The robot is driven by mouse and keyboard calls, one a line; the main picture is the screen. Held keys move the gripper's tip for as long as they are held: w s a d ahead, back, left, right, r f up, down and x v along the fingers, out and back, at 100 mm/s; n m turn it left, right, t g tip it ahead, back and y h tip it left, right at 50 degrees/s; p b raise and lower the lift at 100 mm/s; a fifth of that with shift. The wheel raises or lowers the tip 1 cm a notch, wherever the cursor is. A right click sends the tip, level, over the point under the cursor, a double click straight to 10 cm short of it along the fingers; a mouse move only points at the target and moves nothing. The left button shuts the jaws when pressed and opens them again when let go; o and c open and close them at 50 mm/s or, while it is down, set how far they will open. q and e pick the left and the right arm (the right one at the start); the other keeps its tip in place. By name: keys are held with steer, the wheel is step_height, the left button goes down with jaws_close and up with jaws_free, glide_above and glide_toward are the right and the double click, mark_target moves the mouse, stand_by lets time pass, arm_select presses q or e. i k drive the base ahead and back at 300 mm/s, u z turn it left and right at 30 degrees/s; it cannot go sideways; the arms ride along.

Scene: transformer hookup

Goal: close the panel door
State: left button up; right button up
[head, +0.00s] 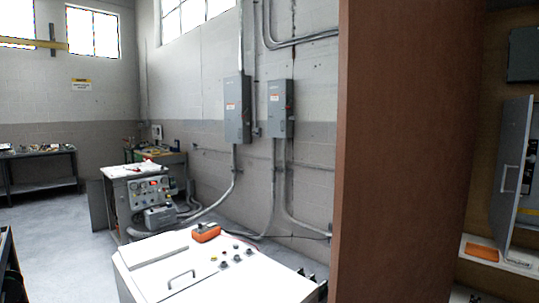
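A grey electrical panel at the right edge has a grey door (511,155) that stands ajar, swung out from the box. A pale bar handle (509,179) is on the door. Part of the panel's inside (530,165), with dark parts and labels, shows to the right of the door. The rest of the panel is cut off by the picture's edge. Neither of my grippers is in view.
A tall brown partition (400,150) stands left of the panel. A white cabinet (215,270) with an orange device (206,232) is in front. A white shelf (490,254) holds an orange item (482,252) below the panel. Grey floor (60,230) is open at left.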

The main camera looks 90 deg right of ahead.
mark_target(517, 112)
steer(key=z, duration=4.35)
steer(key=i, duration=0.5)
